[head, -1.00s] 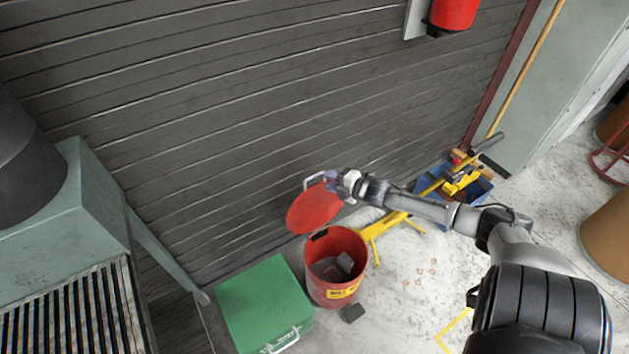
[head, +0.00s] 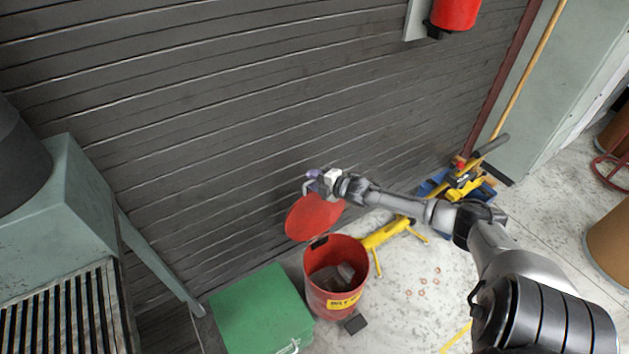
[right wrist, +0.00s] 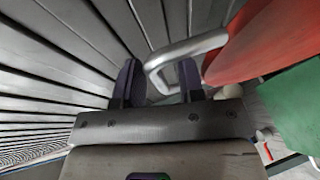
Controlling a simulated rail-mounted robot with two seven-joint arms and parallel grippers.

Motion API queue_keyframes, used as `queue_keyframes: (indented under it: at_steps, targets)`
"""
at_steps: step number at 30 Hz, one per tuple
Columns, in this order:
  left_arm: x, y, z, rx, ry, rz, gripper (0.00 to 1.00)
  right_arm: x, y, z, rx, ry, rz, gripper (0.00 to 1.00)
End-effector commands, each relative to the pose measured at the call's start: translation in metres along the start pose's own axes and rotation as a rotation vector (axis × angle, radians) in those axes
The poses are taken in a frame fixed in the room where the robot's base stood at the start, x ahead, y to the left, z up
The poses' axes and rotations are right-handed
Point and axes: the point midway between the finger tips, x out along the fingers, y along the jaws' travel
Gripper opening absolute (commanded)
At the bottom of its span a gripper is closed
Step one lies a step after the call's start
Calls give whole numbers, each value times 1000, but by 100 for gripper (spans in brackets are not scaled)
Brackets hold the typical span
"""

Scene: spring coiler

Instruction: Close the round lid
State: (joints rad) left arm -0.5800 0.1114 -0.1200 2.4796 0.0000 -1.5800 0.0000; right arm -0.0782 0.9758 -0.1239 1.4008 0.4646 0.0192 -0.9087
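The round red lid (head: 313,218) stands raised, tilted open above the red bin (head: 347,297). Its grey handle is at the lid's upper left edge in the head view. My right gripper (head: 312,181) is at this handle. In the right wrist view the red lid (right wrist: 265,40) is at the upper right, and its bent handle (right wrist: 190,50) reaches in between my two dark fingers (right wrist: 160,82). The fingers are apart, with gaps beside the handle. My left gripper is not in view.
A green box (head: 262,312) stands left of the bin. A yellow stand (head: 388,233) and a blue crate (head: 484,190) with tools are to the right. The grey slatted wall (head: 220,110) is close behind the lid. Dark blocks lie inside the bin.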

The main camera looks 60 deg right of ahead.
Motion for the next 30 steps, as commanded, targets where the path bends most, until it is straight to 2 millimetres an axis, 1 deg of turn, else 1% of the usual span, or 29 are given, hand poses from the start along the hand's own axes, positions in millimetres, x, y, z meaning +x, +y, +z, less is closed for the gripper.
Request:
queue_keyframes:
  at_steps: [1, 2, 12, 25, 30]
  targets:
    - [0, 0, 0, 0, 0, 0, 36, 0, 0, 0, 0, 0, 0, 36]
    - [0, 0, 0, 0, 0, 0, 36, 0, 0, 0, 0, 0, 0, 33]
    - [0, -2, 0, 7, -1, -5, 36, 0, 0, 0, 0, 0, 0, 0]
    - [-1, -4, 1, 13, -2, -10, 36, -1, 0, -1, 0, 1, 2, 0]
    - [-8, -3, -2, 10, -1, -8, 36, -5, -1, -10, -11, 10, 30, 0]
